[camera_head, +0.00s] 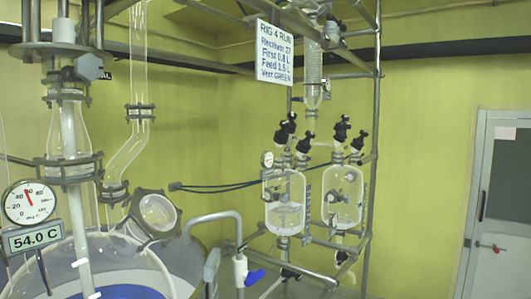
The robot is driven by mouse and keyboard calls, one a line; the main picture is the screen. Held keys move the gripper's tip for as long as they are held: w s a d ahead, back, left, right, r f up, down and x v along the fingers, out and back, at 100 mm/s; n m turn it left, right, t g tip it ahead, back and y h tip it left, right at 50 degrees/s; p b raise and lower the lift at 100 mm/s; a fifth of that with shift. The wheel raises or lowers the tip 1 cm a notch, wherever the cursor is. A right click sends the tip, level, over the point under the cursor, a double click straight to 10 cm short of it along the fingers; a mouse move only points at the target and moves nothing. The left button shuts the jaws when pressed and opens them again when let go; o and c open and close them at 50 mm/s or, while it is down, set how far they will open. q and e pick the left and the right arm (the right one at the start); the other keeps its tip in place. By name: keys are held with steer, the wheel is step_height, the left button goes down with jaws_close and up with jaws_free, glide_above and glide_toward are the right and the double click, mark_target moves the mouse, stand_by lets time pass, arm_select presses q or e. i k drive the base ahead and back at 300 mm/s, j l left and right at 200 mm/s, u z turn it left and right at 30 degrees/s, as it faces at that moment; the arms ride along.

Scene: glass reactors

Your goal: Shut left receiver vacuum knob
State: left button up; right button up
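The left glass receiver (285,205) hangs in the metal frame and holds some clear liquid at the bottom. Black knobs stand on its top: one at the left (281,136), one higher behind it (291,121), and one tilted at the right (305,143). I cannot tell which of them is the vacuum knob, or whether any is open or shut. A small round gauge (267,159) sits at the receiver's upper left. The right glass receiver (343,196) stands beside it with its own black knobs (341,129). Neither of my grippers is in view.
A large glass reactor (150,268) with a dial gauge (29,202) and a 54.0 C display (36,237) fills the left foreground. A blue-handled valve (254,277) stands before the receivers. A white sign (275,53) hangs above. A door (500,205) is at right.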

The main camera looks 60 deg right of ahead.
mark_target(310, 134)
steer(key=z, duration=2.3)
steer(key=i+l+z, duration=0.15)
steer(key=i+l, duration=1.65)
steer(key=k+l, duration=0.05)
steer(key=l, duration=0.05)
